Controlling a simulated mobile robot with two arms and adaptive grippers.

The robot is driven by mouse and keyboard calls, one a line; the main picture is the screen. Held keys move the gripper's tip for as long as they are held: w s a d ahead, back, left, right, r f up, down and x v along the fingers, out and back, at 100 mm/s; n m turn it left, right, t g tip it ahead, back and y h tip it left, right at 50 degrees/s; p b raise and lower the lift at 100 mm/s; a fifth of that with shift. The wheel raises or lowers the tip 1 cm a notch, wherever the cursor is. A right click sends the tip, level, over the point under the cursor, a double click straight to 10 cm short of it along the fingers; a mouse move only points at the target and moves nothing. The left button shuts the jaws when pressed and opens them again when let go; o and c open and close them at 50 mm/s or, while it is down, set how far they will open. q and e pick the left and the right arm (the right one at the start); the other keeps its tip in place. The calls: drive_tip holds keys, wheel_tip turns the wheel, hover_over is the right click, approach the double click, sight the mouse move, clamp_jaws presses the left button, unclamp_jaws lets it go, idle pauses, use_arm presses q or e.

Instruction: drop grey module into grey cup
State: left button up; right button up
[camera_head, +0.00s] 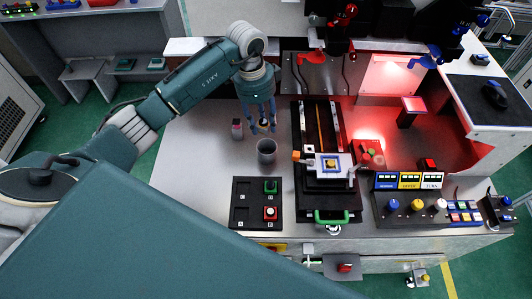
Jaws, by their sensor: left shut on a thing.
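My left gripper (262,128) reaches down over the pale worktop, just behind the grey cup (266,153). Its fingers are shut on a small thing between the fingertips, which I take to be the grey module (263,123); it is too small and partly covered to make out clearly. The grey cup stands upright with its open top facing up. In the picture, the fingertips sit just above the cup's far rim; I cannot tell their height over it. My right gripper is not in view.
A small dark and pink item (237,128) stands left of the cup. A black panel with green and red buttons (243,207) lies in front. A black slide fixture (319,205) stands close on the right, beside a button console (410,211).

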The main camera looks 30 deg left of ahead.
use_arm(q)
drive_tip(key=shift+a+f+n, duration=0.2)
drive_tip(key=shift+f+n, duration=0.2)
drive_tip(key=shift+n, duration=0.4)
drive_tip(key=shift+f, duration=0.25)
wheel_tip(320, 180, down, 5)
drive_tip(key=b, duration=0.5)
drive_tip(key=shift+f+b, duration=0.2)
drive_tip(key=shift+b, duration=0.1)
drive_tip(key=o, duration=1.3)
drive_tip(key=r, duration=0.8)
drive_tip(key=s+a+r, duration=0.1)
drive_tip(key=r, duration=0.3)
